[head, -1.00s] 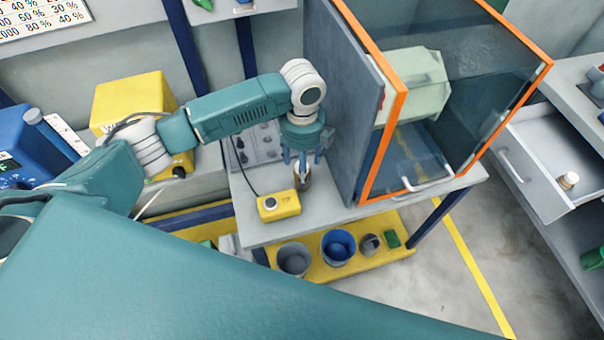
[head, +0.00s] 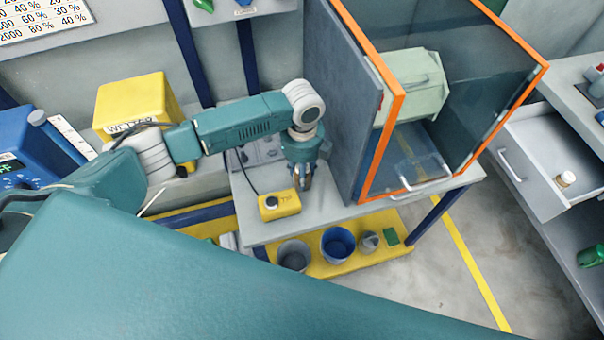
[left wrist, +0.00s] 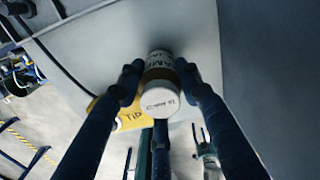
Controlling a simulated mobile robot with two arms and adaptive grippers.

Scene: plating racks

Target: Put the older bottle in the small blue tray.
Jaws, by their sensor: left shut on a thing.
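A bottle (left wrist: 160,82) with a white, marked lid and a brown and pale labelled body is between the fingers of my left gripper (left wrist: 158,78) in the left wrist view. The gripper is shut on it. In the head view my left gripper (head: 305,178) is over the grey bench, left of the orange-framed cabinet, and mostly hides the bottle. Another small bottle (head: 566,179) with a pale cap stands in the open drawer at the right. I cannot make out a small blue tray. My right gripper is not in view.
A yellow box (head: 280,205) with a cable sits on the bench (head: 335,212) beside the gripper. The cabinet's grey side panel (head: 338,110) rises close on the right. Buckets, including a blue one (head: 338,240), stand on the yellow shelf below. The open drawer (head: 525,160) juts out at right.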

